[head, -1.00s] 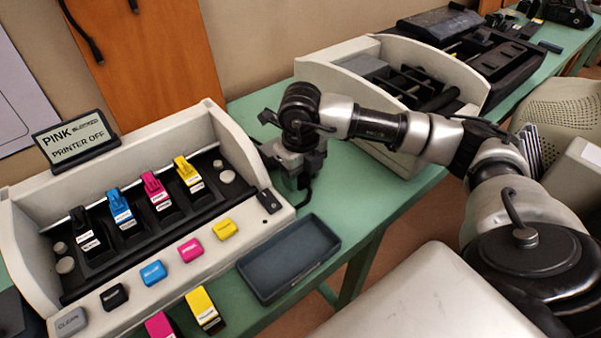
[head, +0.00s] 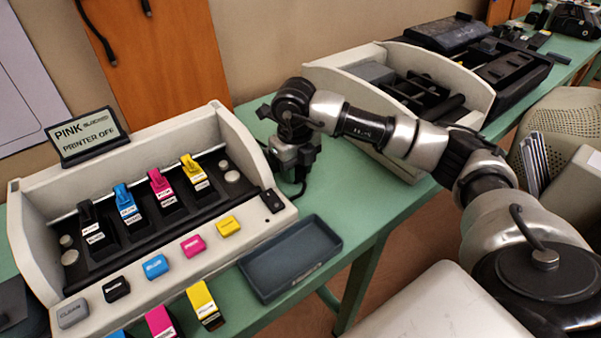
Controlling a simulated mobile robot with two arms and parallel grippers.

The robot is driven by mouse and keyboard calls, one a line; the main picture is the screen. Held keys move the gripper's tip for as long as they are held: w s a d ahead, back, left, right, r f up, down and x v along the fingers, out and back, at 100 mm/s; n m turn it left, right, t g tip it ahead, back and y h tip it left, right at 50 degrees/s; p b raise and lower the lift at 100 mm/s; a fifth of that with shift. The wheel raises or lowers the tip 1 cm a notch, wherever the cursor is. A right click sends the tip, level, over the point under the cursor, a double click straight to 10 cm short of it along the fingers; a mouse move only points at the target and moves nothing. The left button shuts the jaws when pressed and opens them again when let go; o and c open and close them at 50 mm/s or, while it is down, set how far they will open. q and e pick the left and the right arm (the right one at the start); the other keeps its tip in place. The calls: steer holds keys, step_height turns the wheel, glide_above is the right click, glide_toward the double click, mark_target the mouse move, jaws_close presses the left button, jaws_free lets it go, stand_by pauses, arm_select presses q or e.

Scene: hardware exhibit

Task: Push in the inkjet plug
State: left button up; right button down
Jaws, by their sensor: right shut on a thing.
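The inkjet printer (head: 153,239) is a pale open case with black, blue, pink and yellow cartridges in its slots. Its sign (head: 86,134) reads "PINK BLOCKED" and "PRINTER OFF". My right gripper (head: 289,168) points down just beyond the printer's right side wall. It is shut on what seems to be the inkjet plug, mostly hidden by the gripper. A short black cord (head: 301,190) hangs beside it. The socket cannot be made out, and I cannot tell whether the plug touches it. My left gripper is not in view.
An empty dark tray (head: 290,259) lies on the green table (head: 350,226) in front of the gripper. Loose cartridges (head: 205,305) lie at the front edge. A second pale machine (head: 473,89) stands behind my right arm. Coloured buttons line the printer's front.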

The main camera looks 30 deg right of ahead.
steer(key=shift+w+r, duration=0.15)
steer(key=c, duration=1.2)
jaws_free()
steer(key=o, duration=0.4)
steer(key=shift+w, duration=0.2)
steer(key=shift+o, duration=0.2)
steer(key=shift+s, duration=0.1)
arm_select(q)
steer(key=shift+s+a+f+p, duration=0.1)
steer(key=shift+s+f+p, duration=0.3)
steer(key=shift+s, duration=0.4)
arm_select(e)
step_height(320, 180, up, 11)
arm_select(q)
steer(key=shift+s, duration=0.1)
arm_select(e)
steer(key=shift+f, duration=0.2)
